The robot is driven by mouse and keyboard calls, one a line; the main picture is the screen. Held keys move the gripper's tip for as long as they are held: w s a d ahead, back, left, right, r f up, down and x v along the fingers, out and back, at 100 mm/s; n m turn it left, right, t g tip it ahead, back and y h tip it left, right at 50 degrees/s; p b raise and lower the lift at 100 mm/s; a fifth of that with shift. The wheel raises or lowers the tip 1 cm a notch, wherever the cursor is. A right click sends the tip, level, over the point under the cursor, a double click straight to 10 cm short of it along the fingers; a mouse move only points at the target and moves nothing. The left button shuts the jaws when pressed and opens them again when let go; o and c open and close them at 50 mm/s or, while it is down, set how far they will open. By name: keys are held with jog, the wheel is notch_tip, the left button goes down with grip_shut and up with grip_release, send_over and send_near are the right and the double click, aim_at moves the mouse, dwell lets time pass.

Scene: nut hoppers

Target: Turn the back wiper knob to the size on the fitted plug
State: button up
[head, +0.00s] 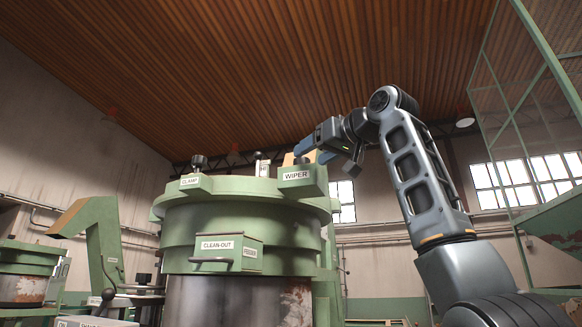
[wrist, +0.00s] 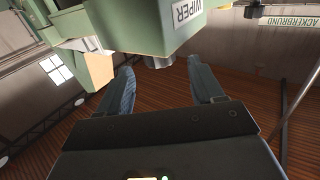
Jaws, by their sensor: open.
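The green hopper (head: 238,223) carries a green box labelled WIPER (head: 302,182) at its upper right; the same box shows in the wrist view (wrist: 150,28). My gripper (head: 303,148) is open, at the top of the WIPER box. In the wrist view its blue-grey fingers (wrist: 160,68) stand apart on either side of the knob, without visible contact. No size marking on the knob or plug is readable.
A CLAMP box (head: 190,183) with a dark knob (head: 198,161) sits at the hopper's upper left. A CLEAN-OUT drawer (head: 225,251) with a handle is below. Another green hopper (head: 25,258) stands at far left. A green mesh frame (head: 520,110) rises at right.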

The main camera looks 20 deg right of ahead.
aim_at(297, 163)
jog(key=p+x, duration=0.2)
jog(key=x, duration=0.5)
jog(key=shift+w+p, duration=0.1)
jog(key=shift+p, duration=0.2)
grip_shut()
